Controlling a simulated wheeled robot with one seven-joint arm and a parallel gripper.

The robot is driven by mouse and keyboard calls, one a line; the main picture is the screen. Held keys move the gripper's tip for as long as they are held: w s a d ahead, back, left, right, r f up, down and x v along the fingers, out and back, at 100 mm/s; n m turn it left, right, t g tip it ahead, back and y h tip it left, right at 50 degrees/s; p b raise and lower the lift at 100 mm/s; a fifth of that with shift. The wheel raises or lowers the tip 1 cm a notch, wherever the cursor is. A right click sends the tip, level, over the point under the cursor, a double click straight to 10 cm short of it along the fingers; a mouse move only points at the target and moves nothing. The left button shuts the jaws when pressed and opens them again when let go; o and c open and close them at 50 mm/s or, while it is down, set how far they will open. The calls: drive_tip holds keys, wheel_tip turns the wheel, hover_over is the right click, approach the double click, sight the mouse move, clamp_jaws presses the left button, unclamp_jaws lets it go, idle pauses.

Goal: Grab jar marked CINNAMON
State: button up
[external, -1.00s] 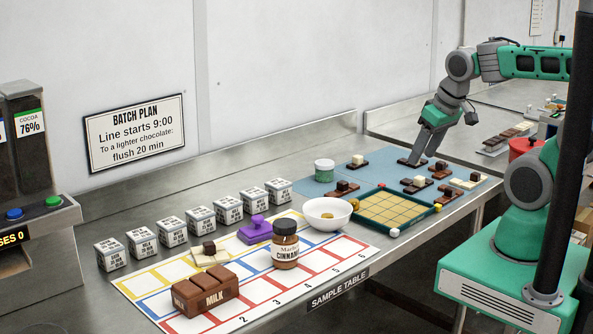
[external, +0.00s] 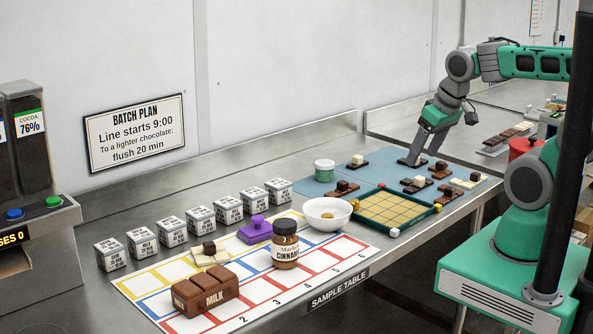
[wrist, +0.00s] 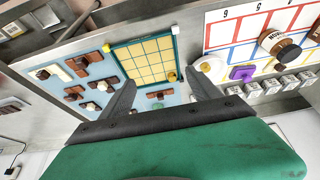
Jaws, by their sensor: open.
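The jar marked CINNAMON (external: 286,246) stands upright on the numbered mat, with a dark lid, brown contents and a white label. In the wrist view the jar (wrist: 284,47) is at the upper right, seen mostly from its dark lid. My gripper (external: 410,163) is over the back part of the blue mat, well to the right of and behind the jar. In the wrist view its two fingers (wrist: 160,85) are spread apart with nothing held between them. Nothing hides the jar in the external view.
A white bowl (external: 328,213) and a purple stamp-like object (external: 255,231) stand close to the jar. A brown MILK block (external: 206,292) lies front left. Several labelled cubes (external: 172,231) line the back. A gridded tray (external: 361,225) and chocolate pieces lie on the blue mat (external: 300,190).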

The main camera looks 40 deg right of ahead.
drive_tip(key=shift+o, duration=0.8)
